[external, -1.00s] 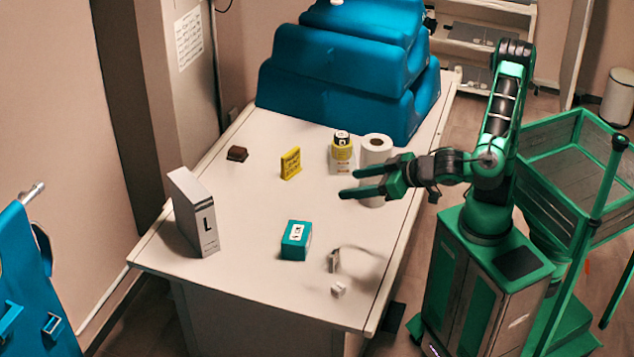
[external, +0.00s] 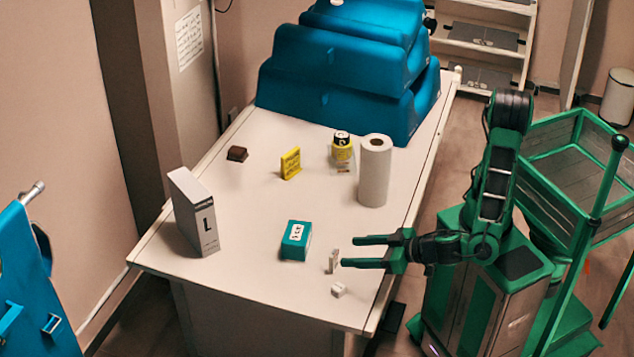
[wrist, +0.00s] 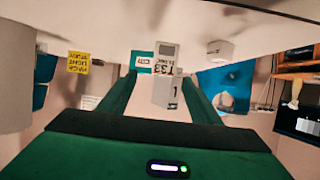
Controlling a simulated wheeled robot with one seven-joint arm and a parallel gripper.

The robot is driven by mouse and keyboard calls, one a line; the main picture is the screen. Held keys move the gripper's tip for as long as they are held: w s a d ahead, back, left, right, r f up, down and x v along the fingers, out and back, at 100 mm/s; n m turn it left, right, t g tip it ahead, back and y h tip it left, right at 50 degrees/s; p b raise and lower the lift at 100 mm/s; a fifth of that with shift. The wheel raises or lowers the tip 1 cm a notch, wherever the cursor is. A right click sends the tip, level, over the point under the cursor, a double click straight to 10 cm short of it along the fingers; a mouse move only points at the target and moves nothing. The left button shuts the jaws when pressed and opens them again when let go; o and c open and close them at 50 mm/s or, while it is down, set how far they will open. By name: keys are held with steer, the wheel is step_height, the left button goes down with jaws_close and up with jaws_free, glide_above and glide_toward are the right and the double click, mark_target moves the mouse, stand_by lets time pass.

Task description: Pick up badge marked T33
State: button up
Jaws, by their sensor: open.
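The badge marked T33 (wrist: 166,69) shows upside down in the wrist view, white with dark print and a grey upper part. It lies between the two fingers in that picture. In the external view the badge (external: 333,261) is a small pale upright piece near the table's front right. My gripper (external: 349,251) is open and empty, its fingertips pointing left just right of the badge. I cannot tell whether a finger touches it. In the wrist view my gripper (wrist: 160,78) shows two spread green fingers.
On the table (external: 255,200), a teal box (external: 296,240) stands left of the badge and a small white cube (external: 338,290) in front. A white box marked L (external: 195,212) is farther left. A paper roll (external: 374,172), yellow block (external: 290,163) and bottle (external: 341,150) stand behind.

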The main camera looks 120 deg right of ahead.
mark_target(338, 253)
steer(key=x, duration=0.5)
steer(key=shift+w+d+f, duration=0.15)
steer(key=shift+w+f, duration=0.05)
steer(key=shift+f, duration=0.05)
steer(key=shift+w+a+x, duration=0.15)
steer(key=shift+x, duration=1.2)
steer(key=shift+w+a+x, duration=0.1)
steer(key=shift+w+x, duration=0.1)
steer(key=shift+x, duration=1.1)
steer(key=shift+r, duration=0.15)
steer(key=c, duration=1.1)
